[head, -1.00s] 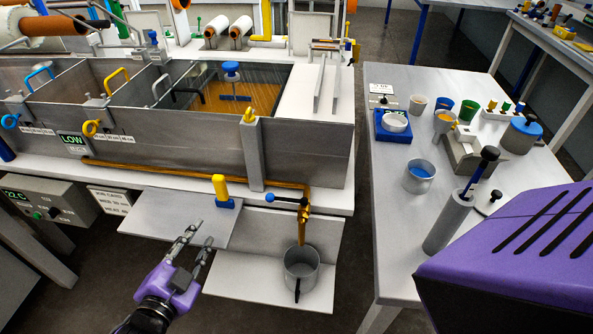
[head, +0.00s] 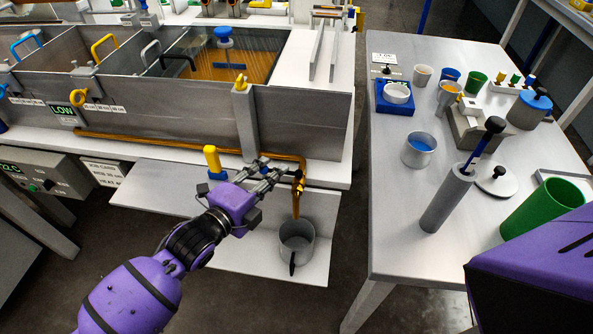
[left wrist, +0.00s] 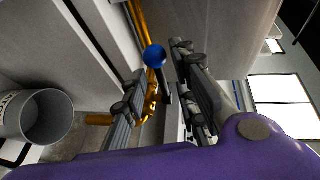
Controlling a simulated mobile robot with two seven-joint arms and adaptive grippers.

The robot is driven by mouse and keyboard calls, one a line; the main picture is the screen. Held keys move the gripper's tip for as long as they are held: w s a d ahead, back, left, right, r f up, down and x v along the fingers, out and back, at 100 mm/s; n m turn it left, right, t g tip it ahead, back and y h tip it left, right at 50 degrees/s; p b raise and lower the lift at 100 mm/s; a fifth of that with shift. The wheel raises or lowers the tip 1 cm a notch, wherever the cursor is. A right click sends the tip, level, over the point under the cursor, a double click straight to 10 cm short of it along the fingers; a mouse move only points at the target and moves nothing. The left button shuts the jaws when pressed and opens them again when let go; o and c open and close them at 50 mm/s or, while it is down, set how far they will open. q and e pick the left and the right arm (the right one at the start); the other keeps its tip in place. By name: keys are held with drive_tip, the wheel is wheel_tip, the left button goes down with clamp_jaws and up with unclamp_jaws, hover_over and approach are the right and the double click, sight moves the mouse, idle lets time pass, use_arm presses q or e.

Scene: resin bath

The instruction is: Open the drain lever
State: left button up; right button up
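The drain lever (left wrist: 166,98) is a dark bar with a blue ball knob (left wrist: 155,57) on the brass drain valve (head: 298,186). In the left wrist view the knob and bar show between the two fingers of my left gripper (left wrist: 163,68), which are apart. In the head view my left gripper (head: 281,171) is at the valve and hides most of the lever. I see no clear contact. A grey metal mug (head: 297,256) stands below the spout; it also shows in the left wrist view (left wrist: 38,118). My right gripper is out of view.
The resin bath's grey front wall (head: 300,130) rises behind the valve. A yellow handle with a blue base (head: 212,160) stands left of my gripper. A side table (head: 390,215) with cups and a cylinder is to the right.

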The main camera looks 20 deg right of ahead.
use_arm(q)
drive_tip(key=shift+x, duration=1.25)
clamp_jaws()
drive_tip(key=shift+s+f, duration=0.1)
